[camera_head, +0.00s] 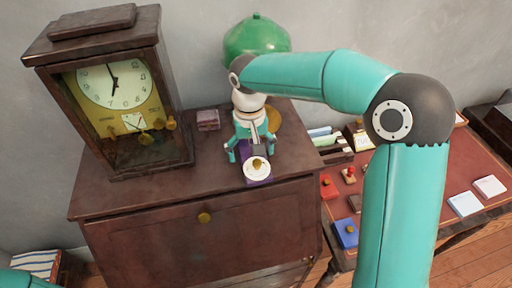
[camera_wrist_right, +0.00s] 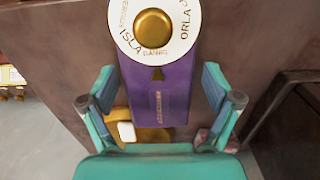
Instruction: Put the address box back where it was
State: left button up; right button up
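The address box is a purple box (camera_head: 258,181) with a round white dial and a gold knob, on the dark wooden cabinet top (camera_head: 150,190) near its front edge. In the right wrist view the purple box (camera_wrist_right: 160,95) lies between my right fingers, and its dial bears names such as ISLA and ORLA. My right gripper (camera_head: 251,153) is open over the box, one finger on each side, with a narrow gap beside each finger. The gripper partly hides the box in the head view. Only a teal piece of my left arm shows at the bottom left; its gripper is out of view.
A wooden clock (camera_head: 115,90) stands left on the cabinet, with a small mauve box (camera_head: 208,120) beside it. A green rounded object (camera_head: 257,36) and a gold round piece (camera_head: 273,118) are behind my gripper. A red-topped desk (camera_head: 440,175) with small items stands right.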

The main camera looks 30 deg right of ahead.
jog(key=shift+r, duration=0.25)
notch_tip(320, 180, up, 12)
dwell(0.6)
jog(key=shift+f, duration=0.1)
dwell(0.4)
